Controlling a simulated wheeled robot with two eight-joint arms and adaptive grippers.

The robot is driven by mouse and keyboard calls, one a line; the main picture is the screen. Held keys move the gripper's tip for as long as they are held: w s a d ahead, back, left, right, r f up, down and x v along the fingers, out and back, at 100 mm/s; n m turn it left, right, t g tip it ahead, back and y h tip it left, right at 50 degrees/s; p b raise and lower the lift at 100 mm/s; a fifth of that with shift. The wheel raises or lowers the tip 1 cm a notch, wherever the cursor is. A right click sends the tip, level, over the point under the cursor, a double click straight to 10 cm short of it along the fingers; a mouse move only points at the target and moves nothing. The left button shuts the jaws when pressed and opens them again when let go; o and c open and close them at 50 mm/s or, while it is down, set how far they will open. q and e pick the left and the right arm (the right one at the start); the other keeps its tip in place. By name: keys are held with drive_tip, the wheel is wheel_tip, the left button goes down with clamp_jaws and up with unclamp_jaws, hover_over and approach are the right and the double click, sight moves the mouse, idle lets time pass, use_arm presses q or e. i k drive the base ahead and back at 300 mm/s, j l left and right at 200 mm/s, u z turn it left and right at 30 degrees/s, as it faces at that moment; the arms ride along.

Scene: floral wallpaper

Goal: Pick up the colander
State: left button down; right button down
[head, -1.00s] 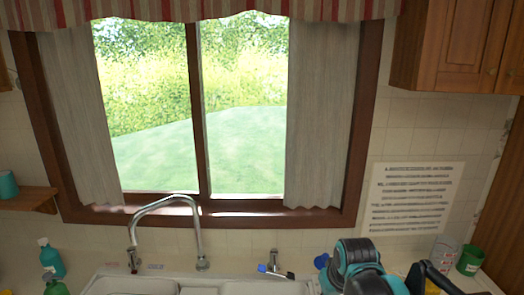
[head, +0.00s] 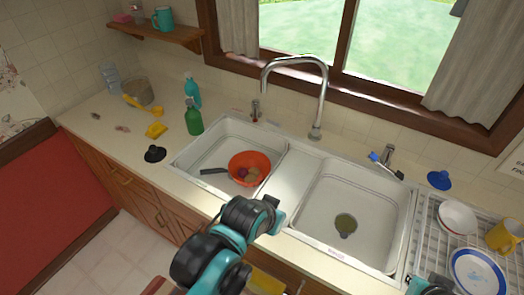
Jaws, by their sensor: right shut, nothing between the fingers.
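An orange-red bowl (head: 266,158), which seems to be the colander, sits in the left sink basin (head: 216,150) with small round brown and purple items in it. Whether it has holes is too small to tell. My right gripper (head: 432,286) is only partly in view at the bottom edge, right of the sink, shut and well away from the bowl.
A dark handle (head: 213,171) lies beside the bowl. The tap (head: 322,95) arches behind the basins. The right basin (head: 372,215) has a yellowish-green item. Green bottle (head: 193,120) and black object (head: 154,154) stand left. A dish rack (head: 430,240) holds dishes right.

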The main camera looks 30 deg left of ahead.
sight(248, 159)
drive_tip(key=k+j+z, duration=0.1)
drive_tip(key=j, duration=0.3)
drive_tip(key=k+j+z, duration=0.15)
drive_tip(key=j, duration=0.3)
drive_tip(key=j+z, duration=0.1)
drive_tip(key=j, duration=0.3)
drive_tip(key=k+j+z, duration=0.1)
drive_tip(key=j, duration=0.3)
drive_tip(key=k, duration=0.1)
